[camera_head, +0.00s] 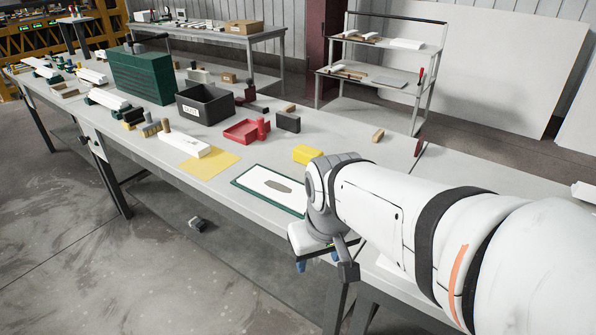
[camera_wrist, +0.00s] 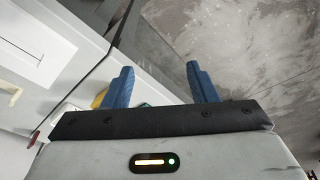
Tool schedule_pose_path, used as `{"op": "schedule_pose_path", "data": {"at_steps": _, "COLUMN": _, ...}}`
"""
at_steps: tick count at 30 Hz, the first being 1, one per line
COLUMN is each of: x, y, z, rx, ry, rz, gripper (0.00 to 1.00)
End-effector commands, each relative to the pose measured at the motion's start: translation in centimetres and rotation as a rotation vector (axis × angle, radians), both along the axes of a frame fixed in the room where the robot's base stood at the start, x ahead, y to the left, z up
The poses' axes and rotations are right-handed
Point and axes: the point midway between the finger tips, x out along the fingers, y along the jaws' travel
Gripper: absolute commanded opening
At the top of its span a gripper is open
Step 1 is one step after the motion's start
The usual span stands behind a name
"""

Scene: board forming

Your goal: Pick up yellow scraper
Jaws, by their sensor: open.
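A small yellow block-like object (camera_head: 307,154) lies on the long grey table, just behind the white board with a green border; I cannot tell for sure that it is the scraper. A bit of yellow (camera_wrist: 99,98) shows in the wrist view, partly hidden behind the left finger. My gripper (camera_head: 318,262) hangs at the table's front edge, in front of and below the yellow object and apart from it. In the wrist view my gripper (camera_wrist: 160,68) has its two blue fingers spread, with nothing between them.
A white board with a green border (camera_head: 243,183) and a yellow sheet (camera_head: 222,160) lie left of my gripper. A red tray (camera_head: 240,132), a black bin (camera_head: 205,105) and a dark block (camera_head: 288,122) stand farther back. Bare tabletop (camera_head: 345,140) lies right of the yellow object.

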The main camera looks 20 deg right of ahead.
Motion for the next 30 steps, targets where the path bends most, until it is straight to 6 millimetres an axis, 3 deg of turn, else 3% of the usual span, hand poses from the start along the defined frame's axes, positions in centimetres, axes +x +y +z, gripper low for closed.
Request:
{"op": "schedule_pose_path", "data": {"at_steps": 7, "x": 7.8, "y": -5.0, "z": 1.1, "rx": -0.049, "ry": 0.088, "rz": 0.216, "gripper": 0.73}}
{"op": "schedule_pose_path", "data": {"at_steps": 12, "x": 13.4, "y": -9.2, "z": 0.2, "rx": -0.064, "ry": 0.149, "rz": 0.399, "gripper": 0.87}}
{"op": "schedule_pose_path", "data": {"at_steps": 15, "x": 15.8, "y": -11.5, "z": -0.7, "rx": -0.065, "ry": 0.175, "rz": 0.487, "gripper": 0.95}}
{"op": "schedule_pose_path", "data": {"at_steps": 17, "x": 16.8, "y": -12.7, "z": -1.2, "rx": -0.064, "ry": 0.187, "rz": 0.531, "gripper": 1.00}}
{"op": "schedule_pose_path", "data": {"at_steps": 21, "x": 18.3, "y": -14.4, "z": -2.1, "rx": -0.062, "ry": 0.201, "rz": 0.594, "gripper": 1.00}}
{"op": "schedule_pose_path", "data": {"at_steps": 30, "x": 18.5, "y": -14.8, "z": -5.0, "rx": -0.060, "ry": 0.206, "rz": 0.616, "gripper": 1.00}}
